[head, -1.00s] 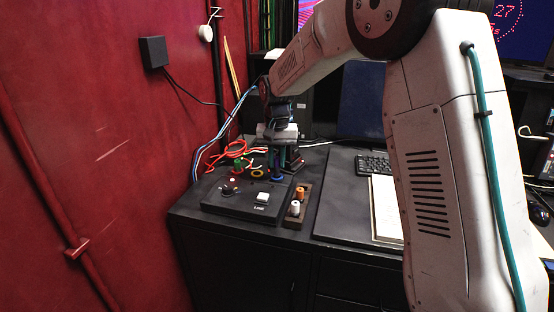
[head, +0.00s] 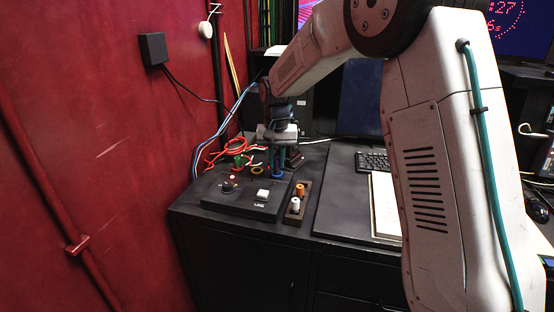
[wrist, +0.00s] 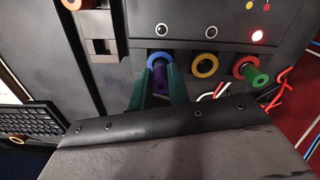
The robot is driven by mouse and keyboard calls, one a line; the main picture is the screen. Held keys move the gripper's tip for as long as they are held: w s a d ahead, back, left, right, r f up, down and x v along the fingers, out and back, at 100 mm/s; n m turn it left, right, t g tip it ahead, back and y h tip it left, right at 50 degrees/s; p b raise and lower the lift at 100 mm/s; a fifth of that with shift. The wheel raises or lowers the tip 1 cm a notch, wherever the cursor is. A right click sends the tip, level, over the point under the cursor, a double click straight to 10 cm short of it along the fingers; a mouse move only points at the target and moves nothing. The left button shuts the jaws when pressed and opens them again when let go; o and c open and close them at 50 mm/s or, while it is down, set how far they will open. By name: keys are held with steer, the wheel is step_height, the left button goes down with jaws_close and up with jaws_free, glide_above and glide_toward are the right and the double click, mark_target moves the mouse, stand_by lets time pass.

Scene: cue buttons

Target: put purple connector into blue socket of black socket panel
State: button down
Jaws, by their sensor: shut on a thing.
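The purple connector (wrist: 159,80) is between the two green fingers of my gripper (wrist: 160,92) in the wrist view. My gripper is shut on it. Its far end lines up with the blue socket (wrist: 160,57), a blue ring on the black socket panel (wrist: 215,20); how deep it sits is hidden. In the head view my gripper (head: 277,165) points down at the back right of the panel (head: 222,199), with the blue socket (head: 277,176) at its fingertips. The connector itself is hidden there by the fingers.
Beside the blue socket are a yellow socket (wrist: 205,65) and a red socket (wrist: 245,66) holding a green connector (wrist: 257,76). A red lamp (wrist: 257,36) is lit. A rack (head: 305,188) with orange and white connectors stands right of the panel. Loose cables lie behind.

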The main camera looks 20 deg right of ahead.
mark_target(277, 159)
steer(key=shift+f, duration=0.6)
stand_by(0.3)
steer(key=c, duration=1.1)
jaws_free()
steer(key=shift+r, duration=0.15)
steer(key=shift+r, duration=3.4)
